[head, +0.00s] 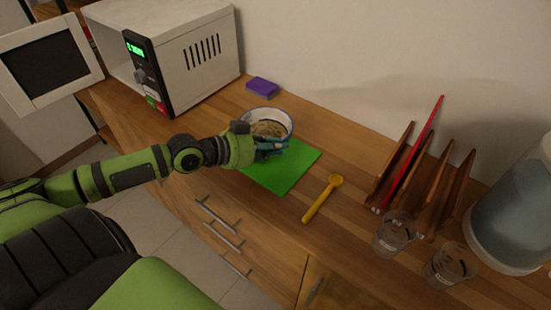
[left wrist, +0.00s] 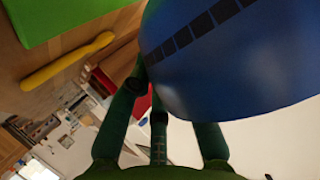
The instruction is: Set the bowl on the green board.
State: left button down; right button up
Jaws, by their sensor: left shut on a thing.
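The bowl (head: 267,116) is white inside with a blue rim and holds pale, noodle-like food. In the head view it overlaps the back left part of the green board (head: 290,168); I cannot tell whether it touches the board or is held above it. My left gripper (head: 270,150) is shut on the near side of the bowl. In the left wrist view, the bowl's blue outside (left wrist: 225,65) fills the upper right, with the green fingers against it, and the board (left wrist: 55,15) shows at upper left. My right gripper is not in view.
A yellow spoon (head: 321,199) lies right of the board. A purple sponge (head: 262,87) lies behind the bowl, and an open microwave (head: 195,60) stands at left. A wooden rack (head: 429,192), clear glasses (head: 394,236) and a large jar (head: 515,215) stand at right.

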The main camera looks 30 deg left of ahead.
pick_arm(q)
jog(key=shift+w+a+f, duration=0.25)
jog(key=shift+w+f, duration=0.25)
jog(key=shift+w, duration=0.25)
jog(key=shift+f+b, duration=0.5)
jog(key=shift+f, duration=1.35)
jog(key=shift+f, duration=0.15)
jog(key=c, duration=1.1)
grip_release()
jog(key=shift+s+f, duration=0.1)
jog(key=shift+c, duration=0.2)
jog(key=shift+r, duration=0.2)
